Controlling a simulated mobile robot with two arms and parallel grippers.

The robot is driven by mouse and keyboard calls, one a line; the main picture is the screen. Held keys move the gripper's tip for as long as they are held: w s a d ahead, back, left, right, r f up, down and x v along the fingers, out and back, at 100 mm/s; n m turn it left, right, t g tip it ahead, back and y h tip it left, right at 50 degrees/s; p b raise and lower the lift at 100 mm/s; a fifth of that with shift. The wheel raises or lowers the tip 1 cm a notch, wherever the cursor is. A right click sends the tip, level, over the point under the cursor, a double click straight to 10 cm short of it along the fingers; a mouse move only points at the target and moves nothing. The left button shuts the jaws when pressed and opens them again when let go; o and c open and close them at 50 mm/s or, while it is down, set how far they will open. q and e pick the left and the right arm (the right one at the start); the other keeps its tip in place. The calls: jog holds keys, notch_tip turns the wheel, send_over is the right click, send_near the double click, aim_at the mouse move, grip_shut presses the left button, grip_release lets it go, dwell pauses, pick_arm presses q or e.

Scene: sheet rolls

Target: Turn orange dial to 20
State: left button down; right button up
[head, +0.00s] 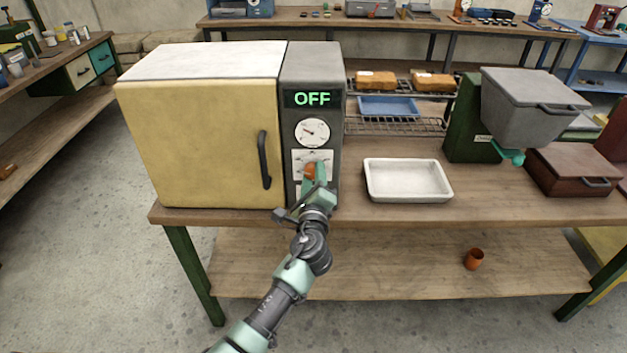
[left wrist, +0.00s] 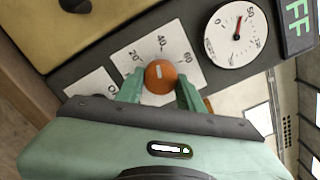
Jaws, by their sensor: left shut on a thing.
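The orange dial (head: 310,170) is on a white scale plate on the grey control panel (head: 331,130) of the yellow-doored oven (head: 205,140). In the left wrist view the dial (left wrist: 161,78) sits between the green fingers of my left gripper (left wrist: 160,92), which is shut on it. The scale plate (left wrist: 127,72) shows 20, 40 and 60 around the dial. A pale mark shows on the dial's face, but I cannot tell exactly which number it points to. The display (head: 313,98) reads OFF. My right gripper is in neither view.
A round gauge (head: 312,132) with a needle sits above the dial. The oven handle (head: 264,160) is just left of the panel. A white tray (head: 407,181) stands on the bench to the right, with a wire rack (head: 395,125) behind it.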

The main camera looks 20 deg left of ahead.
pick_arm(q)
jog(key=shift+r+n+b, duration=0.1)
jog(key=shift+n+b, duration=2.9)
jog(key=shift+n, duration=1.8)
jog(key=c, duration=0.9)
grip_release()
